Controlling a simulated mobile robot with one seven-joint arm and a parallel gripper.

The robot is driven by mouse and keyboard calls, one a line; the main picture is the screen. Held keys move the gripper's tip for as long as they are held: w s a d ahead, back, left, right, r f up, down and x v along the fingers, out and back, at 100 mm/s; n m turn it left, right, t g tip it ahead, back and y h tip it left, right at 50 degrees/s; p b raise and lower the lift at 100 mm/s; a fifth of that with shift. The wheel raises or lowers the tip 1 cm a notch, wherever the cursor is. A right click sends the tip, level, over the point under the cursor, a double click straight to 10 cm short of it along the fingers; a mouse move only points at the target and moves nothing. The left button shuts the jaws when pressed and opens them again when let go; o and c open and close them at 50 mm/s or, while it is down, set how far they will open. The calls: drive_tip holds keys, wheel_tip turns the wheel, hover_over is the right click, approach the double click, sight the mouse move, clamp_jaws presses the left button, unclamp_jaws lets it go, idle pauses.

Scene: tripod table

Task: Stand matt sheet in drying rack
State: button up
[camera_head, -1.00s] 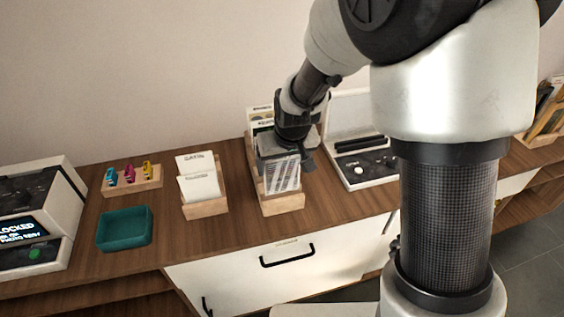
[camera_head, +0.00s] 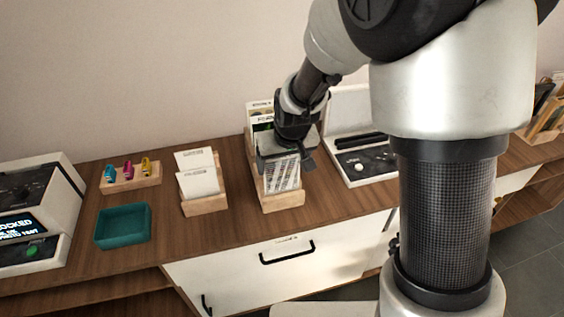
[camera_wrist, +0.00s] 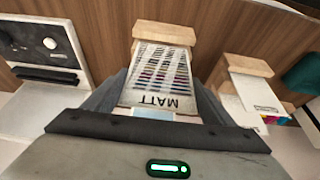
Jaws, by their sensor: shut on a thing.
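A sheet printed MATT (camera_wrist: 160,75), with rows of coloured patches, stands in the front of the middle wooden holder (camera_wrist: 165,33). In the head view the same sheet (camera_head: 282,176) shows below my gripper (camera_head: 285,156), inside that holder (camera_head: 284,202). My gripper (camera_wrist: 152,112) is shut on the sheet at its labelled end. The fingers hide part of the grip. A slatted wooden rack (camera_head: 545,115) at the far right edge may be the drying rack; it is partly cut off.
Left of the holder stands another wooden holder with white cards (camera_head: 204,206), then a teal tray (camera_head: 123,227), a wooden block with coloured clips (camera_head: 132,180) and a device with a screen (camera_head: 32,228). A white-and-black device (camera_head: 362,166) is close on the right.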

sight(282, 173)
drive_tip(key=shift+f+b, duration=1.45)
drive_tip(key=shift+f, duration=0.5)
drive_tip(key=o, duration=1.1)
drive_tip(key=shift+r+p, duration=3.15)
drive_tip(key=shift+r, duration=1.4)
